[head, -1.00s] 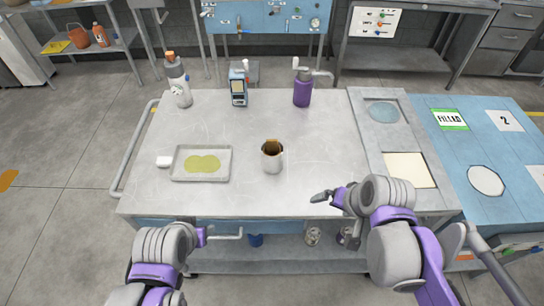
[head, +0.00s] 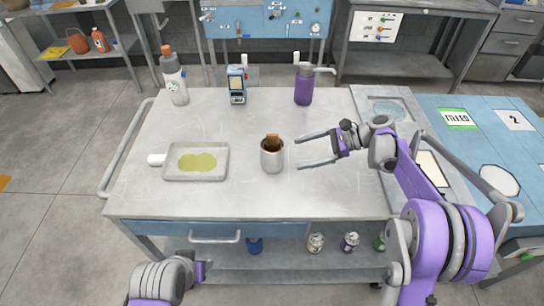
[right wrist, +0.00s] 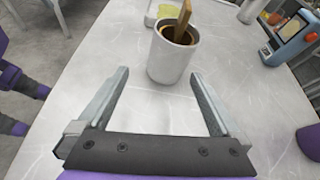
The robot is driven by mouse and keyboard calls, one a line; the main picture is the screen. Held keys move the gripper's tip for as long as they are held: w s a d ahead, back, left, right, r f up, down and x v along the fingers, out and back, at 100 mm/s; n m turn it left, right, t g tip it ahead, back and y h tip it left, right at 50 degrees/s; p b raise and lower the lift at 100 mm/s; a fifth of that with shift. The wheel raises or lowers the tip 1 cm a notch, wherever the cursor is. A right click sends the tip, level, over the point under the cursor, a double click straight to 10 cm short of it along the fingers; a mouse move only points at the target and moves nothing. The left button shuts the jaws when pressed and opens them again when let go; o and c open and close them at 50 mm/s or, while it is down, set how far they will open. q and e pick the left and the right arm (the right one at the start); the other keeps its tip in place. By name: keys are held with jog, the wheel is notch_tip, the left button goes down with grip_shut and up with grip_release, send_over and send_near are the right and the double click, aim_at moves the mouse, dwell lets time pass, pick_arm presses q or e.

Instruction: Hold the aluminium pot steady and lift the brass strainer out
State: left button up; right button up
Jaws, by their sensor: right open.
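The aluminium pot (head: 272,161) is a pale grey cylinder standing upright on the worktable. The brass strainer (head: 272,143) sits inside it, with its brown-gold upright part rising above the rim. Its lower part is hidden by the pot. In the right wrist view the pot (right wrist: 171,62) and strainer (right wrist: 183,22) are just beyond my fingertips. My right gripper (head: 298,153) is open and empty, to the right of the pot, fingers pointing at it, apart from it. My left arm is at the lower left, away from the pot; its fingers do not show clearly.
A tray (head: 166,177) with a yellow-green patch lies left of the pot. A grey-white bottle (head: 174,84), a blue device (head: 237,86) and a purple bottle (head: 304,88) stand at the back. The tabletop around the pot is clear.

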aim_at(280, 157)
jog(key=shift+w+d+f+m+y+b, duration=0.2)
jog(key=shift+w+f+m+y, duration=0.1)
jog(key=shift+w+f+y, duration=0.15)
jog(key=shift+w+d+f+m+y+b, duration=0.2)
jog(key=shift+w+f+m+y, duration=0.15)
jog(key=shift+w+f, duration=0.2)
jog(key=b+x, duration=0.1)
jog(key=x, duration=0.7)
jog(key=shift+s+a+f, duration=0.1)
jog(key=shift+a+f, duration=0.05)
jog(key=shift+a, duration=0.05)
jog(key=shift+a+f, duration=0.15)
jog(key=shift+a, duration=0.55)
